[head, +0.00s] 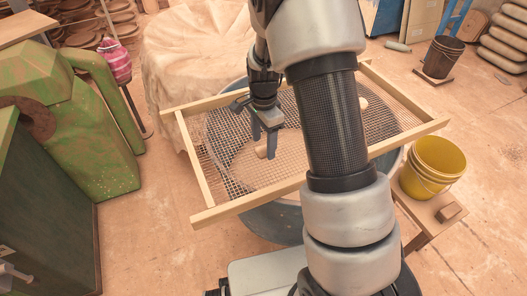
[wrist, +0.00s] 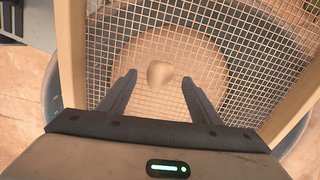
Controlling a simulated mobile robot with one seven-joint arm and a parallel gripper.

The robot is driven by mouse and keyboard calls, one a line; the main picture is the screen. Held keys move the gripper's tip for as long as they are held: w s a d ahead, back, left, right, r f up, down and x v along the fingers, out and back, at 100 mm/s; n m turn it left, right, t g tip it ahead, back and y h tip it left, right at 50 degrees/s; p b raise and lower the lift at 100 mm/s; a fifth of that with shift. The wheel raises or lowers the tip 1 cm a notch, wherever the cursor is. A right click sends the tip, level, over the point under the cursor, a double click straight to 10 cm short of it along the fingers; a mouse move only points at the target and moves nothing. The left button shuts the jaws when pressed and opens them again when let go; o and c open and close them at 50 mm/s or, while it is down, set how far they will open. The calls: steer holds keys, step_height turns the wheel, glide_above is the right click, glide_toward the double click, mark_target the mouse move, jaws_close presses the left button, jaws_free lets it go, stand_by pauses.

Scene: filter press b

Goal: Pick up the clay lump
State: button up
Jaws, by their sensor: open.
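The clay lump (wrist: 160,74) is a small tan, rounded piece lying on the wire mesh of a wood-framed sieve (head: 205,217). In the wrist view it sits between and slightly beyond the tips of my open gripper (wrist: 158,78). In the head view my gripper (head: 264,150) points down at the mesh, and the lump (head: 261,152) shows beside the fingers, partly hidden by them. I cannot tell whether the fingers touch the mesh. Another pale lump (head: 363,103) lies on the mesh farther right, partly behind my arm.
The sieve rests over a large round grey tub (head: 262,222). A yellow bucket (head: 437,162) stands on a wooden stool (head: 428,212) at right. A green machine (head: 75,150) is at left. A cloth-covered mound (head: 190,50) stands behind. Floor at far right is mostly clear.

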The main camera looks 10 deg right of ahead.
steer(key=c, duration=1.1)
